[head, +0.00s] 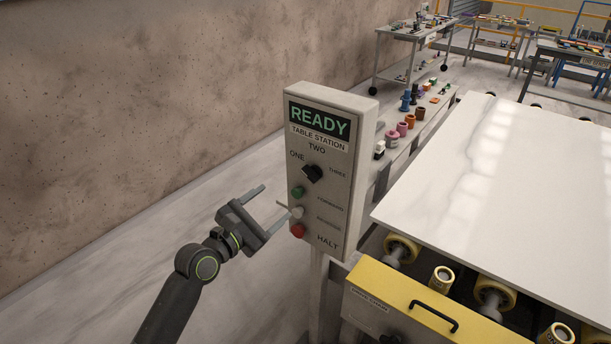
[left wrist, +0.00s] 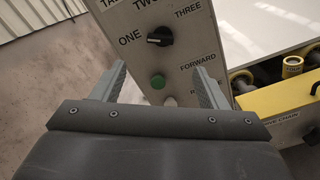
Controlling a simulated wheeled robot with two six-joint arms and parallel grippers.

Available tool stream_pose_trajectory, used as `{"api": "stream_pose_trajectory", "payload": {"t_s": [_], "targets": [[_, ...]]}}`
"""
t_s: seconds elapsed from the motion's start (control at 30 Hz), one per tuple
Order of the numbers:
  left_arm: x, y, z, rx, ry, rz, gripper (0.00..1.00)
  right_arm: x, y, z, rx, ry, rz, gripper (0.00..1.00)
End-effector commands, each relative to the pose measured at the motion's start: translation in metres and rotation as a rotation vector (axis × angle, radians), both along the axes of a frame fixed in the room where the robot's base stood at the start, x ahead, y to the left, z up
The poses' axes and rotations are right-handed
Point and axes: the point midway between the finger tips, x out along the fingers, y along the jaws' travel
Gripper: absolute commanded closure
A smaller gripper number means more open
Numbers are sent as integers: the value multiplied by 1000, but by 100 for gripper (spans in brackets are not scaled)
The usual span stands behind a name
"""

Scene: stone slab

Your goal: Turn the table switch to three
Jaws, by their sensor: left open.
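The table switch is a black rotary knob (head: 312,173) on the upright grey control box (head: 343,105). The labels ONE, TWO and THREE are spread around it. In the left wrist view the knob (left wrist: 160,37) shows a pale mark on its left side, towards ONE. The box's sign reads READY, TABLE STATION. My left gripper (head: 276,201) is open and empty, in front of the box, lower than the knob and to its left. In the left wrist view the knob is beyond the fingertips, between their lines. My right gripper is not in view.
Below the knob are a green button (head: 298,192), a pale button (head: 297,212) and a red button (head: 297,230). Right of the box are a white slab (head: 510,170) on rollers and a yellow panel (head: 420,305). The floor left of the box is clear.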

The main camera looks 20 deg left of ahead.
Motion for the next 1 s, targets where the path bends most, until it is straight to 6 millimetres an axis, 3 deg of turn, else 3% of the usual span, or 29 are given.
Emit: {"api": "stream_pose_trajectory", "payload": {"t_s": [0.2, 0.6, 1.0], "targets": [[45, -17, 2, -2, 0, -1, 33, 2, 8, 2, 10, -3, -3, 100], [110, -40, 0, 2, 1, 1, 33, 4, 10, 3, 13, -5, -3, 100], [129, -47, -1, 3, 0, 2, 33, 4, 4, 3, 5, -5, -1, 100]]}}
